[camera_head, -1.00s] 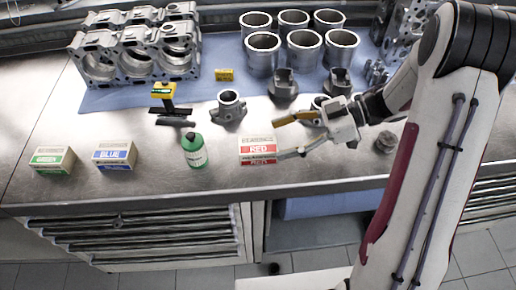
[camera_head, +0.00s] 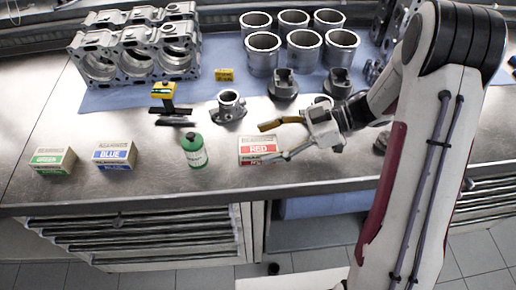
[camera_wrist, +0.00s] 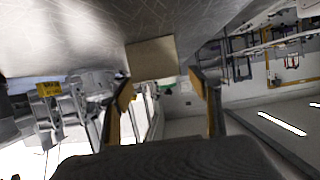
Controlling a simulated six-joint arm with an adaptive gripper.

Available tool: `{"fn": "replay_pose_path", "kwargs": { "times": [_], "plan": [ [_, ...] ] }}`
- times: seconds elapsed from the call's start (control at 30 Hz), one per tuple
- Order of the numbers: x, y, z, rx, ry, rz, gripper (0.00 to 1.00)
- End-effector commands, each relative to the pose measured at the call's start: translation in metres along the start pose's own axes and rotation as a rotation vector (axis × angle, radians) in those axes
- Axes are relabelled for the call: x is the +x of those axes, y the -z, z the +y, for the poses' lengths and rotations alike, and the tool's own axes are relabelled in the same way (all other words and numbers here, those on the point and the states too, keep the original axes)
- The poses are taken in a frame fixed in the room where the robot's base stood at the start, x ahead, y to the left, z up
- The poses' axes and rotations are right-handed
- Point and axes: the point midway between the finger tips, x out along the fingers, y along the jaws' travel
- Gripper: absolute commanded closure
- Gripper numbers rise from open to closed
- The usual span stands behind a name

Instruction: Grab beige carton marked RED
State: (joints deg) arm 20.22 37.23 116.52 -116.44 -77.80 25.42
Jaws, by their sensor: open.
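The beige carton marked RED (camera_head: 252,144) stands on the metal bench, its red and white label facing the front. My gripper (camera_head: 265,143) is open and comes in from the right. One finger is just behind the carton's top right; the other overlaps the right part of its front in the head view. In the wrist view a plain tan carton face (camera_wrist: 152,58) shows ahead, between the fingertips of my gripper (camera_wrist: 160,88). I cannot tell whether either finger touches it.
A green bottle (camera_head: 194,152) stands close left of the carton. A blue-marked carton (camera_head: 115,155) and a green-marked carton (camera_head: 52,162) are farther left. A metal flanged part (camera_head: 229,107) and several cylinder sleeves (camera_head: 263,50) stand behind. The bench's front edge is near.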

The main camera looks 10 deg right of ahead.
Motion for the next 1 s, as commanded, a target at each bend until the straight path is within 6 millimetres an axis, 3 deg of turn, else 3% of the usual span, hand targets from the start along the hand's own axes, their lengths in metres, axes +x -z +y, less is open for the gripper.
{"fn": "replay_pose_path", "kwargs": {
  "times": [0.4,0.93,1.0],
  "plan": [
    [0.039,-0.001,0.001,0.0,0.001,-0.001,0.38],
    [0.04,-0.001,0.001,-0.001,0.0,-0.001,0.38],
    [0.04,-0.001,0.001,-0.001,-0.001,-0.001,0.53]
  ]
}}
